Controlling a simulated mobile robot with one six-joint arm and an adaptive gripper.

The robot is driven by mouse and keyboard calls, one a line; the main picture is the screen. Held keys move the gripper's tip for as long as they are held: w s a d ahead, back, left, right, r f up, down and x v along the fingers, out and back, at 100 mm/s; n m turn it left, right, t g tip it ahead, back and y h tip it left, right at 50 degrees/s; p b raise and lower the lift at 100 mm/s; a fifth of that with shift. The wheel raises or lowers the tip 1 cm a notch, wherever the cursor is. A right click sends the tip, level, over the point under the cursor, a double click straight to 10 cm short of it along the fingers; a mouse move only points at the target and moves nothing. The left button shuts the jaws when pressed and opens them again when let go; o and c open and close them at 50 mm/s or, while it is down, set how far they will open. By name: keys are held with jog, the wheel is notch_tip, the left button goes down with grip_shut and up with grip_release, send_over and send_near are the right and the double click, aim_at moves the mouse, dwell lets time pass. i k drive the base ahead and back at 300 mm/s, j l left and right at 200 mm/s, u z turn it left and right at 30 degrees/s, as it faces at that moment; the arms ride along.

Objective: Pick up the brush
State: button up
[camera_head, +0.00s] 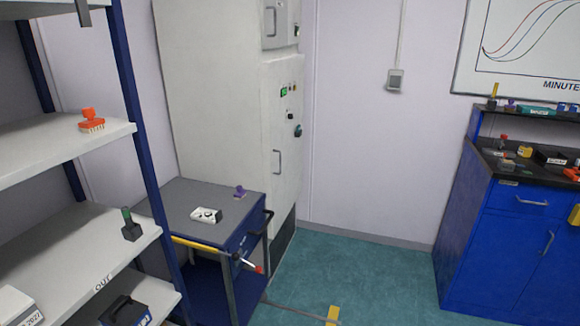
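An orange brush (91,121) with a knob-like handle on top and pale bristles below stands on the upper white shelf board at the left, close to the board's right front corner. Nothing covers it and nothing touches it from above. My gripper does not show in this view, so its distance to the brush and its state cannot be seen.
The shelf rack has blue posts (136,110); its lower board (85,260) holds a dark green-topped object (131,225). A grey-topped cart (180,199) stands beside it. A blue cabinet (505,235) is at right. Green floor (375,285) between them is mostly clear.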

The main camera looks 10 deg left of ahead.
aim_at(240, 193)
jog(key=i, duration=2.05)
jog(key=i+u, duration=0.8)
jog(key=i+l+u, duration=0.15)
jog(key=u, duration=0.25)
jog(key=i+l+u, duration=0.3)
jog(key=u, duration=0.15)
jog(key=i+l+u, duration=0.1)
jog(key=i+u, duration=0.3)
